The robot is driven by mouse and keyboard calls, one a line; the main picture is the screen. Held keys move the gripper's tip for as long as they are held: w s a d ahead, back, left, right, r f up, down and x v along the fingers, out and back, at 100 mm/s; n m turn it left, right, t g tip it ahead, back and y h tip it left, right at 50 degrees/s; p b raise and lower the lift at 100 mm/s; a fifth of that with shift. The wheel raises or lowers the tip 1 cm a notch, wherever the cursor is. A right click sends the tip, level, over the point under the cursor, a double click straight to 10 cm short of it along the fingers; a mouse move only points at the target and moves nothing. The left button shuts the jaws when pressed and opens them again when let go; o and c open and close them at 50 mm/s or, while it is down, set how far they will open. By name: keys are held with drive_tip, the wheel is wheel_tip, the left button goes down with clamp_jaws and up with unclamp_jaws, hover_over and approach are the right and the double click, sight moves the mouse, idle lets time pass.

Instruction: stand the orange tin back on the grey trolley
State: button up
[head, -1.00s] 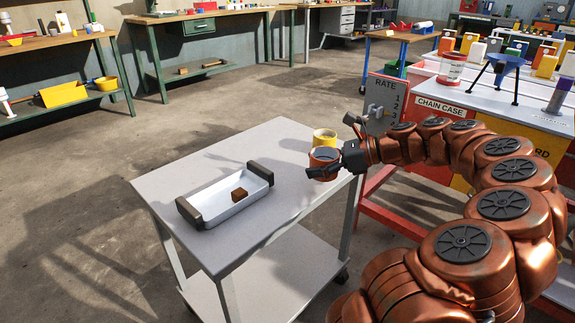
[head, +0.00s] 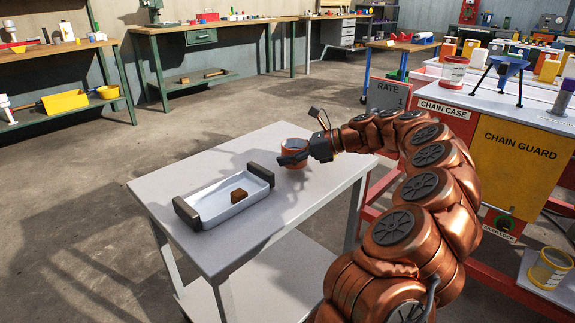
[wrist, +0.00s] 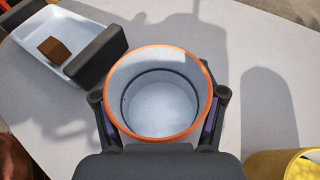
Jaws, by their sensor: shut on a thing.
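The orange tin (head: 295,146) is upright over the far part of the grey trolley's top (head: 165,190), to the right of the tray. I cannot tell whether its base touches the top. My gripper (head: 292,158) is shut on it, coming in from the right. In the wrist view the open orange rim (wrist: 160,92) sits between my gripper's fingers (wrist: 160,105), and the tin looks empty inside. The fingers and wrist hide part of its side in the head view.
A white tray (head: 225,208) with dark handles and a brown block (head: 239,195) lies on the trolley's left part. A yellow container (wrist: 285,165) stands close by in the wrist view. A red-framed chain guard bench (head: 520,150) is at right. The trolley's front right area is clear.

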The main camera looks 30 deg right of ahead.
wheel_tip(320, 180, down, 2)
drive_tip(key=shift+f+b, duration=0.25)
drive_tip(key=shift+b, duration=0.25)
drive_tip(key=shift+r, duration=0.1)
drive_tip(key=o, duration=1.8)
